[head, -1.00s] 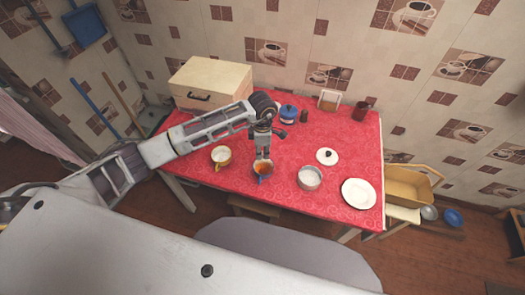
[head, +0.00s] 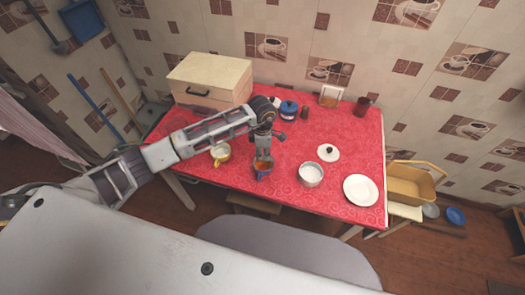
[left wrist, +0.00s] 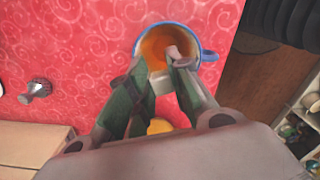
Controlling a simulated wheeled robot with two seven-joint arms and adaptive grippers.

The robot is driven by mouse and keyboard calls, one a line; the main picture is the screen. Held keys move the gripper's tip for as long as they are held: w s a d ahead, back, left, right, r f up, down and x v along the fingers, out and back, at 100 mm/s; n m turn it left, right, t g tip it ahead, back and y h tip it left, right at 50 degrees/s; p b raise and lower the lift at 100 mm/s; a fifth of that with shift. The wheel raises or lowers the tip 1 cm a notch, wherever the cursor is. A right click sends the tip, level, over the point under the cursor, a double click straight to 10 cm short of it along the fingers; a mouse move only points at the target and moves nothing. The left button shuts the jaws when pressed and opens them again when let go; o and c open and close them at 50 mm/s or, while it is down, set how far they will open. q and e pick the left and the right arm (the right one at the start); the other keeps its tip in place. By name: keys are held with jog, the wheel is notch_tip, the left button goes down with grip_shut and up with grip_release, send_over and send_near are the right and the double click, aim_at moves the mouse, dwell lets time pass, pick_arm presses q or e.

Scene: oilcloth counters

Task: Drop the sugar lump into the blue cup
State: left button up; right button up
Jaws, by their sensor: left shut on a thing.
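The blue cup (head: 262,175) stands near the front edge of the red table and holds orange-brown tea. In the left wrist view its blue rim and handle (left wrist: 210,55) show beyond my fingers. My left gripper (head: 263,155) points down over the cup. In the left wrist view the left gripper (left wrist: 163,62) is shut on a small pale lump (left wrist: 174,52), seen against the tea at its fingertips. The fingers partly cover the cup. How high the lump is above the tea is hard to tell. My right gripper is not in view.
A yellow cup (head: 221,154) stands left of the blue cup. A metal bowl (head: 311,174) with white contents, a white lid (head: 328,153) and a white plate (head: 360,190) lie to the right. A wooden box (head: 225,75) and blue pot (head: 289,109) are behind.

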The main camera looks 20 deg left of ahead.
pick_arm(q)
jog(key=shift+f+b, duration=0.4)
jog(key=shift+f, duration=0.6)
jog(key=o, duration=0.8)
notch_tip(320, 180, up, 12)
dwell(0.9)
